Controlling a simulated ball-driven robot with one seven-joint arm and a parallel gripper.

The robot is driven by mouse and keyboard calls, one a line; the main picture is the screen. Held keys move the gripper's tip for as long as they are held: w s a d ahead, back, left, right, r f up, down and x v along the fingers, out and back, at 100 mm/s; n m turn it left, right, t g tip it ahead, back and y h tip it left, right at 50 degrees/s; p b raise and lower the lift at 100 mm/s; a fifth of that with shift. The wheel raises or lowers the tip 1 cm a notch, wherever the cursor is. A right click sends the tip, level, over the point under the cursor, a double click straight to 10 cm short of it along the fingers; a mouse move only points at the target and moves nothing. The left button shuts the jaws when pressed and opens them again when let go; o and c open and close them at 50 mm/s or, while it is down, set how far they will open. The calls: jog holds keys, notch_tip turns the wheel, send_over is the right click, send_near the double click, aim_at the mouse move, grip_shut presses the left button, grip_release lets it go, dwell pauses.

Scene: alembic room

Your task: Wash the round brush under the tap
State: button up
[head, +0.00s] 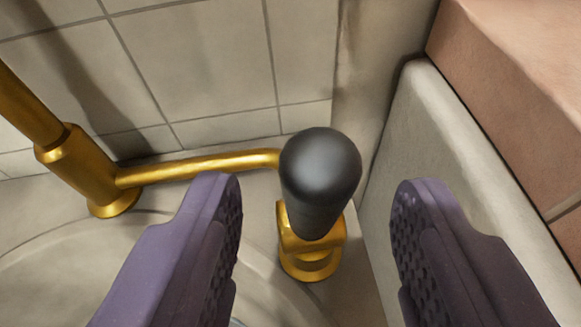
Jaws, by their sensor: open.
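A tap handle (320,175) with a rounded black grip stands on a gold base at the back right of the basin. A gold pipe joins it to the tap's upright gold pipe (85,175) at the left. My gripper (315,215) is open, with one purple padded finger on each side of the black handle. Both fingers appear apart from it, with more room on the right. No round brush is in view. The tap's spout is outside the picture.
The pale basin (60,265) curves below the pipes. A tiled wall (190,60) stands close behind. A pale raised edge (425,125) and a terracotta block (520,80) bound the right side.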

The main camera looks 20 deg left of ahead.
aim_at(318, 217)
jog(key=b+x, duration=0.1)
jog(key=x, duration=0.1)
jog(key=b+x, duration=0.1)
jog(key=x, duration=0.1)
jog(key=shift+w+f, duration=0.2)
jog(key=shift+f, duration=0.15)
jog(key=shift+w+a, duration=0.15)
jog(key=shift+w, duration=0.4)
jog(key=shift+c, duration=0.5)
grip_shut()
jog(key=shift+s, duration=0.1)
